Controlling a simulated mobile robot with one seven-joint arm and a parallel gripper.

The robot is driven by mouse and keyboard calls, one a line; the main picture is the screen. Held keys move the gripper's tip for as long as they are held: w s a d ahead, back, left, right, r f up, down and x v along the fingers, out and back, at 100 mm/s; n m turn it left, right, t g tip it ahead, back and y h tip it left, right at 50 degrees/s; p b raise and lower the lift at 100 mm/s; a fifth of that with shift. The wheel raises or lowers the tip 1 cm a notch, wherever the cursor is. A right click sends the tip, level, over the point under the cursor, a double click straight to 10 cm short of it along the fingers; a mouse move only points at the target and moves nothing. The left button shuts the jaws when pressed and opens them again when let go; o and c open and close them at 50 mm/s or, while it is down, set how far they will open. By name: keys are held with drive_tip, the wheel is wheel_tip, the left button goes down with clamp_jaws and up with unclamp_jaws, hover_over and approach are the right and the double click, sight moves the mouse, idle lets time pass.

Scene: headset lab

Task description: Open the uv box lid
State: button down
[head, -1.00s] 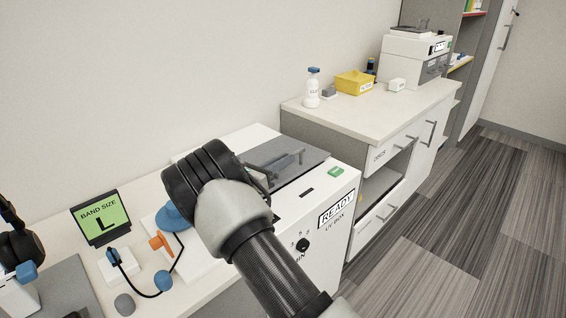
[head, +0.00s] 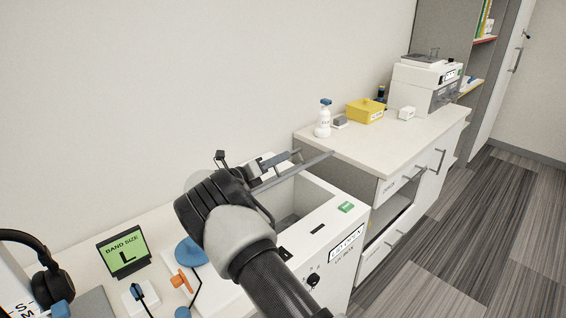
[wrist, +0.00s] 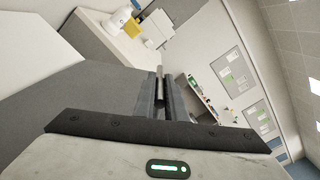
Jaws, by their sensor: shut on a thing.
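The white uv box (head: 325,212) stands at the right end of the near counter. Its grey lid (head: 296,171) is tilted up and seen nearly edge-on, and part of the box's inside shows below it. The label on the front reads "LID OPEN". My gripper (head: 280,160) is at the lid's handle (head: 297,155), above the box. In the wrist view the fingers (wrist: 160,100) are shut on the handle, a grey bar (wrist: 160,72). My wrist hides the box's left part and the lid's hinge side.
A band size sign (head: 124,251), headphones (head: 36,265) and a blue and orange corded item (head: 187,270) are on the left. A higher counter (head: 400,135) on the right holds a bottle (head: 323,118), a yellow bin (head: 365,110) and a white machine (head: 425,88). The wall is close behind.

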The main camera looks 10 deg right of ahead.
drive_tip(key=shift+w+a+r, duration=0.1)
drive_tip(key=shift+w+r, duration=0.05)
drive_tip(key=c, duration=1.8)
unclamp_jaws()
drive_tip(key=v, duration=1.7)
drive_tip(key=shift+a, duration=0.15)
